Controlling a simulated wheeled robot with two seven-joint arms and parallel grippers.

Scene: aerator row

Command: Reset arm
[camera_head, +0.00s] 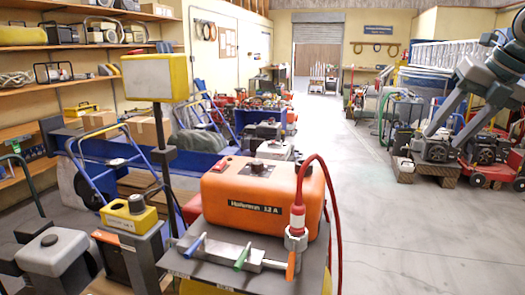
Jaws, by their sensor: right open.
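My right arm comes in from the upper right edge of the head view. Its right gripper (445,135) points down and to the left, with its two long grey fingers spread apart and nothing seen between them. It appears in front of the machines on the right side of the floor, clear of the orange machine. My left arm and left gripper are not in view.
An orange machine (247,200) stands on a grey stand close in front, with a red hose (328,185) and a valve bar (215,252). A yellow-framed box on a post (155,78) stands left. Shelves (75,47) line the left wall. The aisle floor (365,185) is open.

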